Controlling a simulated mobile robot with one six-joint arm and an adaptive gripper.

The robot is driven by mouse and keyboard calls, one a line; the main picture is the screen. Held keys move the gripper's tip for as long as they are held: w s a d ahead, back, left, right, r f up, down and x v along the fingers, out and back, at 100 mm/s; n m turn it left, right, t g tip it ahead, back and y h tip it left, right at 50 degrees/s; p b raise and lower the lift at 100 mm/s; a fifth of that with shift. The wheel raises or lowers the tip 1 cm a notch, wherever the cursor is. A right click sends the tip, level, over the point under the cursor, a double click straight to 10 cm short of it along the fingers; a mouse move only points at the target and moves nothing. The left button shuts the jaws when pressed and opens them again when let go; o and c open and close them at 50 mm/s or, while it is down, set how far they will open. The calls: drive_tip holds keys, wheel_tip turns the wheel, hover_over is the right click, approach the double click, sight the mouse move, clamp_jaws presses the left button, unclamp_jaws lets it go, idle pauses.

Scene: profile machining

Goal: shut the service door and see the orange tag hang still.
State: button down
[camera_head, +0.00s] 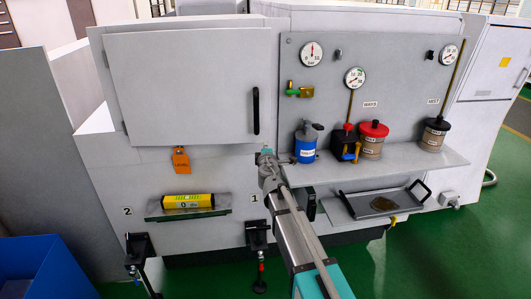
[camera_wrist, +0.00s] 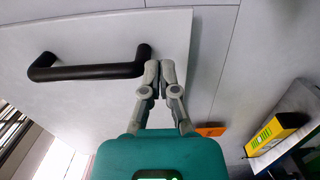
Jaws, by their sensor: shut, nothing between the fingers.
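The service door (camera_head: 185,85) is a pale grey panel with a black bar handle (camera_head: 256,110) near its right edge. It lies close to the machine front; I cannot tell whether a thin gap remains. The orange tag (camera_head: 181,160) hangs below the door's lower edge; one picture cannot show whether it swings. My gripper (camera_wrist: 159,66) is shut and empty, its fingertips in front of the door (camera_wrist: 95,40) beside one end of the handle (camera_wrist: 90,67). Contact with the door is unclear. The tag is partly visible in the wrist view (camera_wrist: 210,130).
A yellow level (camera_head: 188,201) lies on a small ledge below the tag. Right of my arm, a shelf holds a blue bottle (camera_head: 307,145) and several oilers below gauges. A black-handled tray (camera_head: 382,204) sits lower. A blue bin (camera_head: 40,268) stands at front left.

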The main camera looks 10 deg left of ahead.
sight(264, 134)
drive_tip(key=w, duration=0.5)
drive_tip(key=w+a, duration=0.1)
drive_tip(key=w, duration=0.1)
drive_tip(key=shift+w+a, duration=0.1)
drive_tip(key=shift+w, duration=0.3)
drive_tip(key=w, duration=0.3)
drive_tip(key=w+a, duration=0.1)
drive_tip(key=w, duration=0.2)
drive_tip(key=shift+a, duration=0.1)
drive_tip(key=shift+s, duration=0.15)
drive_tip(key=s+d, duration=0.4)
drive_tip(key=s, duration=0.9)
drive_tip(key=shift+s, duration=0.2)
drive_tip(key=shift+d, duration=0.1)
